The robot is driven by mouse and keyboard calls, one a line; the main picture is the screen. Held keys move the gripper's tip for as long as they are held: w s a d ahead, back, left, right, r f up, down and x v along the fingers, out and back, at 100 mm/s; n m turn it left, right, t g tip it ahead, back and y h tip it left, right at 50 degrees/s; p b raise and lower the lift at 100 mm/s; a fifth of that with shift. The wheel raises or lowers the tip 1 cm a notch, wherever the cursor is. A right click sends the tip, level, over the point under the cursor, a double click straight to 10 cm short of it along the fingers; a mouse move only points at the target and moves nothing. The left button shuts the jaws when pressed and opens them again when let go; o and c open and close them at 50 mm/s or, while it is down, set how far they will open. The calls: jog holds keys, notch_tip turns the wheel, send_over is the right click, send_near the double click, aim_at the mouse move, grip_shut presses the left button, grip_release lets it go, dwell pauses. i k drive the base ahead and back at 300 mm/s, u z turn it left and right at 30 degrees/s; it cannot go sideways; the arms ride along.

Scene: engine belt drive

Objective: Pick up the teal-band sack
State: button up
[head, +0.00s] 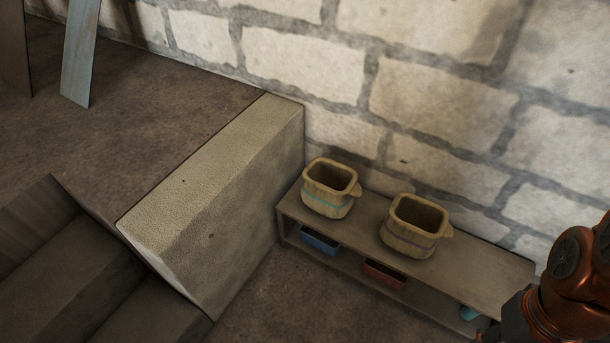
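The teal-band sack (328,189) is a beige, open-topped sack with a thin teal stripe around it. It stands upright on the left end of a low wooden shelf bench (363,213), with a small tab at its upper right. A similar sack with a purple band (415,227) stands to its right on the same top, a small gap between them. Part of my orange and black arm shows at the lower right. My gripper's fingertips are not in view.
A stone block (215,200) borders the bench's left end, and a brick wall (435,90) stands behind. Below the top are a blue bin (320,240), a red bin (384,275) and a teal object (469,313). Wooden steps (75,275) lie lower left.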

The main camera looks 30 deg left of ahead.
aim_at(330, 188)
jog(key=u, duration=0.9)
jog(key=i, duration=0.85)
jog(key=u, duration=0.9)
